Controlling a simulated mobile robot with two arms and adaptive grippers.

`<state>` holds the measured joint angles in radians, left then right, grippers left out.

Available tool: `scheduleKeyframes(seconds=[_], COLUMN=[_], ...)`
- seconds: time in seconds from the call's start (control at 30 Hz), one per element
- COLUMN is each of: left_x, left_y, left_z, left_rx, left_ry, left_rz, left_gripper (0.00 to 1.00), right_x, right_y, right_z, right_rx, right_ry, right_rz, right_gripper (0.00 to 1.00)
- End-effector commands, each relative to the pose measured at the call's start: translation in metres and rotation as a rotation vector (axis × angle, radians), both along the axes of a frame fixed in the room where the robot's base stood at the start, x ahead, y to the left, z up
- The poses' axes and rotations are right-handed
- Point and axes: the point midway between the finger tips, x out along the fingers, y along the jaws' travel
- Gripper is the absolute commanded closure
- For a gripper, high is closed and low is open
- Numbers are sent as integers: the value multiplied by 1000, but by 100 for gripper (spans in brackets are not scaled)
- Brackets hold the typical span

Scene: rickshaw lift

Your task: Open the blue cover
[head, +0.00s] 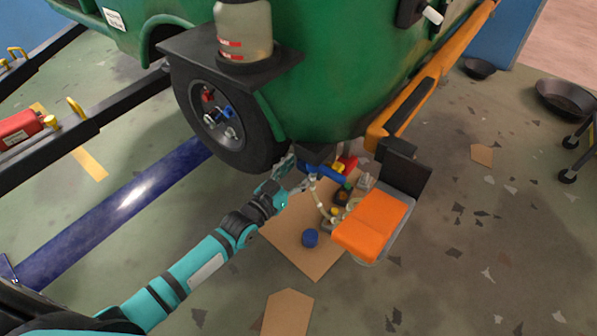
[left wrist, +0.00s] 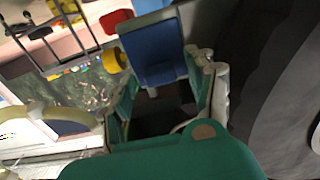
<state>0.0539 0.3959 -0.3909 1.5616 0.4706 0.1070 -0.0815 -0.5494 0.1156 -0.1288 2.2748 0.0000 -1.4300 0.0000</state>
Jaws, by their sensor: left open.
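A blue cover (head: 325,172) shows under the rear edge of the green rickshaw (head: 335,65), beside the wheel. In the left wrist view the blue cover (left wrist: 153,52) is a flat panel just past the fingertips, centred between them. My left gripper (head: 288,176) is just left of the cover in the head view. Its fingers (left wrist: 165,82) are open with a dark gap between them. I cannot tell whether a fingertip touches the cover. My right gripper is not in view.
The wheel (head: 222,115) stands close behind my left gripper. Cardboard (head: 285,238) on the floor carries a blue cap (head: 310,238). An orange-topped box (head: 373,225) and red and yellow parts (head: 346,165) are at the right. Lift arms (head: 95,115) lie left; floor at lower right is mostly clear.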

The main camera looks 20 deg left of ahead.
Motion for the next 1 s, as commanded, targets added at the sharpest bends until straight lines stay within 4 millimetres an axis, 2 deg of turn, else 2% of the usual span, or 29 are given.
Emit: scheduleKeyframes(seconds=[0.27,0.37,0.7,1.0], left_x=[2,2,2,2], left_y=[-1,-1,0,0], left_z=[0,0,0,-1], left_rx=[0,0,0,1], left_ry=[1,1,1,0], left_rz=[0,0,0,0], left_gripper=[43,54,98,100], right_x=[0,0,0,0], right_y=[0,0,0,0], right_z=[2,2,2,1], right_rx=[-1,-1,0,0], right_ry=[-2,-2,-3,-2], right_rz=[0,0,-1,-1], right_gripper=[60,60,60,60])
